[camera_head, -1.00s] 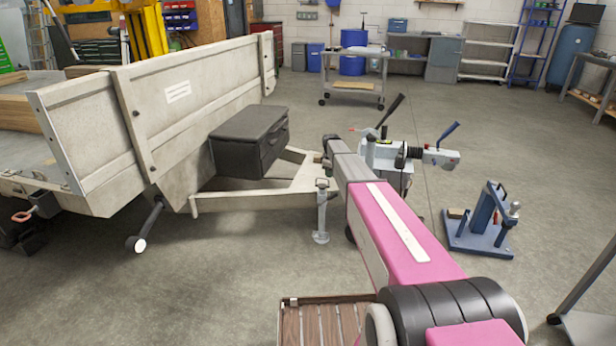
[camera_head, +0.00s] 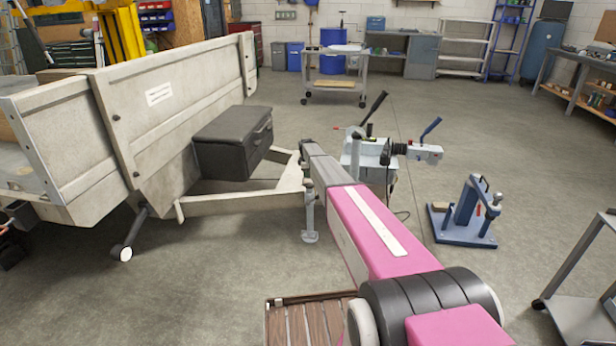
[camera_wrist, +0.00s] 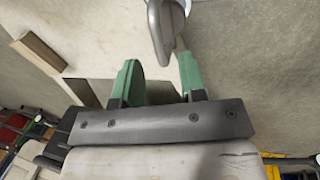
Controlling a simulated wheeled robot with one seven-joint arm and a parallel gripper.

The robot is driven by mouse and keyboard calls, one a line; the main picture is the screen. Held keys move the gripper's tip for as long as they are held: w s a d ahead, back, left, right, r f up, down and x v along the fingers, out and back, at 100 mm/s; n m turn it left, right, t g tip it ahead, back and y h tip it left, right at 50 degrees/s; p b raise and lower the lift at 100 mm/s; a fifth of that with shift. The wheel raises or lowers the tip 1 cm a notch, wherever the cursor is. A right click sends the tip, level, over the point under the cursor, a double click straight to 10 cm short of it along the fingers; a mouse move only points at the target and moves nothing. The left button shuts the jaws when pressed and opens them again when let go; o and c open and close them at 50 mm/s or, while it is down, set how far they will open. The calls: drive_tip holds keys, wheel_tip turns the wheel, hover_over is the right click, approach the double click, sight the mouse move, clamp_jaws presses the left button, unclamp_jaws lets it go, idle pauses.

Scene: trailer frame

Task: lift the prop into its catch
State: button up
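A dark leg with a pale round end (camera_head: 130,235) slants down from the underside of the trailer (camera_head: 165,125). An upright grey post with a flat foot (camera_head: 309,218) stands by the trailer's pale drawbar (camera_head: 245,203). I cannot tell which is the prop, and I cannot make out a catch. My pink arm reaches toward the drawbar; my gripper is hidden at its far end in the head view. In the wrist view my gripper (camera_wrist: 158,66) has two green fingers apart. A rounded grey part (camera_wrist: 162,28) shows above and between the fingertips; no grip on it is visible.
A black box (camera_head: 232,142) sits at the trailer's front. A grey unit with levers (camera_head: 365,155) stands beyond my arm. A blue stand (camera_head: 465,215) is on the floor to the right, and a grey trolley (camera_head: 585,310) at the right edge. Floor between them is clear.

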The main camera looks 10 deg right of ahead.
drive_tip(key=shift+w+d+f, duration=0.1)
drive_tip(key=shift+w+f, duration=0.1)
drive_tip(key=shift+f, duration=1)
clamp_jaws()
drive_tip(key=shift+r, duration=0.15)
wheel_tip(320, 180, up, 16)
drive_tip(key=shift+f, duration=0.25)
drive_tip(key=shift+w, duration=0.1)
unclamp_jaws()
drive_tip(key=shift+r, duration=0.15)
wheel_tip(320, 180, up, 10)
drive_tip(key=s, duration=0.2)
drive_tip(key=shift+a+r, duration=0.15)
drive_tip(key=shift+a, duration=0.3)
